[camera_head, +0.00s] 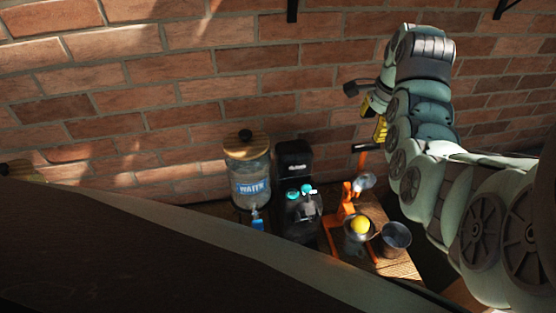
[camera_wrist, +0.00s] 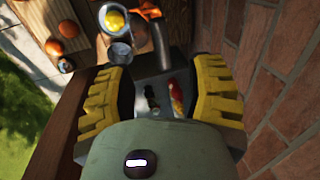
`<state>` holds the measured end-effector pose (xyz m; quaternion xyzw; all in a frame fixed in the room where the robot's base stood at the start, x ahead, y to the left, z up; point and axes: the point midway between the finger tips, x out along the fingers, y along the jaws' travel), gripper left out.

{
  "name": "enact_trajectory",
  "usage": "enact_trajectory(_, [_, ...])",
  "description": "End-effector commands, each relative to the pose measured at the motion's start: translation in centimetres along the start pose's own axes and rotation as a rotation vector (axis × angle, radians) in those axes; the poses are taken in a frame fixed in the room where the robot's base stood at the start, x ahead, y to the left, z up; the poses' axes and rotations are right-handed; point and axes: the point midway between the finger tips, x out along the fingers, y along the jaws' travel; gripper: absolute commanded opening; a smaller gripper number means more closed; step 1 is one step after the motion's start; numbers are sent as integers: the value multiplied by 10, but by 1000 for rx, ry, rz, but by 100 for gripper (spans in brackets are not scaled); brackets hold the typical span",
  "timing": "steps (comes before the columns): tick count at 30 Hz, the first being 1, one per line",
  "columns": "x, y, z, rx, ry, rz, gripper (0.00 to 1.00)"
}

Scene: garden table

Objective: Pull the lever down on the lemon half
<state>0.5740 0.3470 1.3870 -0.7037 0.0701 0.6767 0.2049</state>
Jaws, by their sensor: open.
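An orange hand press (camera_head: 345,203) stands on the wooden table. Its lever (camera_head: 362,160) is raised, with a dark handle at the top. A yellow lemon half (camera_head: 360,225) sits in the round bowl at the press's base. The lemon half also shows at the top of the wrist view (camera_wrist: 115,20). My gripper (camera_head: 374,116) is open and empty, above the lever handle and apart from it in the head view. In the wrist view its yellow-padded fingers (camera_wrist: 160,92) are spread wide. An orange bar of the press shows beyond them; the handle itself is unclear there.
A metal cup (camera_head: 396,238) stands right beside the press. A black machine (camera_head: 294,185) and a glass water dispenser (camera_head: 250,172) stand to its left. A brick wall (camera_head: 220,90) rises close behind. Oranges (camera_wrist: 68,29) lie on the table (camera_wrist: 84,50).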

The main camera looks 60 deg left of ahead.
Motion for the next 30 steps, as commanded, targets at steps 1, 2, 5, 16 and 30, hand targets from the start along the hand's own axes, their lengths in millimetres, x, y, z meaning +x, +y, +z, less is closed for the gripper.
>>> enact_trajectory(1, [14, 0, 2, -6, 0, -1, 53])
enact_trajectory(2, [17, 0, 3, -6, -1, -1, 53])
enact_trajectory(5, [29, 0, 2, -7, 0, -1, 53])
enact_trajectory(16, [61, 0, 3, -4, -4, 7, 53])
enact_trajectory(30, [90, -1, 2, -5, -2, 0, 53])
